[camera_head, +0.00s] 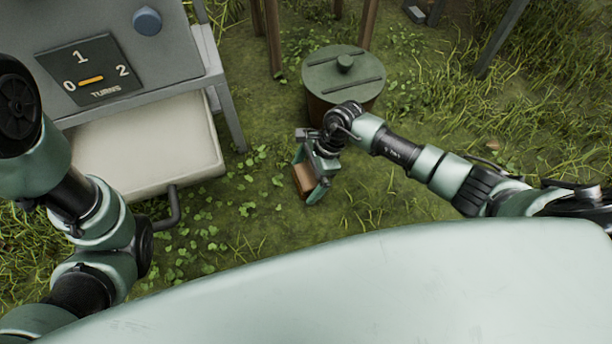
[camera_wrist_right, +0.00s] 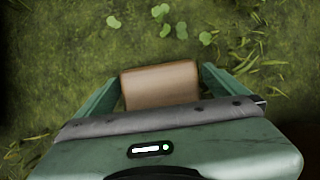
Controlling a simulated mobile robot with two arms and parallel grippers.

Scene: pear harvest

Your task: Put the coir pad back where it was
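The coir pad (camera_head: 303,181) is a small brown block. In the head view it sits between the fingers of my right gripper (camera_head: 309,178), over the grass in front of the lidded barrel. In the right wrist view the pad (camera_wrist_right: 160,86) fills most of the space between the two green fingers of the right gripper (camera_wrist_right: 160,82), which look closed on its sides. Its lower part is hidden by the gripper body. My left arm shows at the left of the head view, but its gripper is out of the picture.
A round barrel with a green lid (camera_head: 344,75) stands just behind the right gripper. At the left is a grey machine with a turns dial (camera_head: 90,70) and a pale tray (camera_head: 150,150) below it. Wooden posts (camera_head: 273,35) stand behind. Grass (camera_head: 420,70) to the right is open.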

